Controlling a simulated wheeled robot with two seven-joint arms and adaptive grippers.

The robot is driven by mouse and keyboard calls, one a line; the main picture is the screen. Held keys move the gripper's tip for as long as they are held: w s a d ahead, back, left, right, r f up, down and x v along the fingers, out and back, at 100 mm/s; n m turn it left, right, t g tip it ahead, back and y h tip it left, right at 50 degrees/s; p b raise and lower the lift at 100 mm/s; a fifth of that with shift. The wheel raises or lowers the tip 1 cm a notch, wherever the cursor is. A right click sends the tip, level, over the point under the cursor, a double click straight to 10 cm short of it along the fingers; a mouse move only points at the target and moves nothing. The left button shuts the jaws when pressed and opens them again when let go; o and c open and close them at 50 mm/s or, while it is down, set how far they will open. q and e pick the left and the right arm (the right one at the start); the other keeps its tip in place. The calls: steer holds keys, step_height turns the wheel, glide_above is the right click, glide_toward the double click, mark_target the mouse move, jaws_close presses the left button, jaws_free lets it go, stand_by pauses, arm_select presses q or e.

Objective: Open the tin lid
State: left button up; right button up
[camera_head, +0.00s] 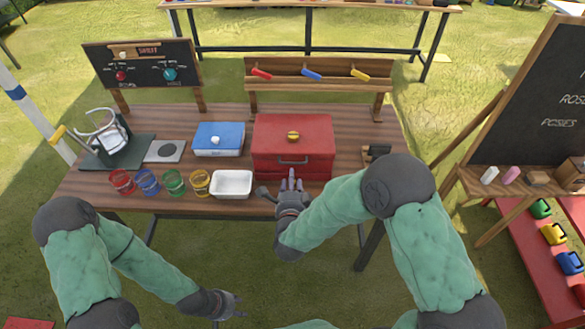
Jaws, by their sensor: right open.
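A red tin box (277,160) stands on the wooden table, its lid (310,130) down. It has a yellow knob (293,137) on top and a dark handle (293,161) on its front. A smaller blue box (218,147) with a white knob stands left of it, also closed. I cannot tell for certain which one the task calls the tin. My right gripper (291,182) is open and empty at the table's front edge, just in front of the red box, below its handle. My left gripper (236,302) hangs low in front of the table, away from both boxes; its opening is unclear.
A white tray (232,195) and several coloured cups (148,181) line the front of the table (85,197). A dark stand (110,155) is at the left. A rack (318,89) and control panel (143,87) stand behind. A chalkboard (535,140) is at the right.

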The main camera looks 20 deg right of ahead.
steer(key=b+x, duration=0.1)
steer(key=x, duration=0.6)
steer(key=shift+w, duration=0.35)
steer(key=shift+d+f, duration=0.1)
steer(key=shift+d, duration=0.05)
jaws_close()
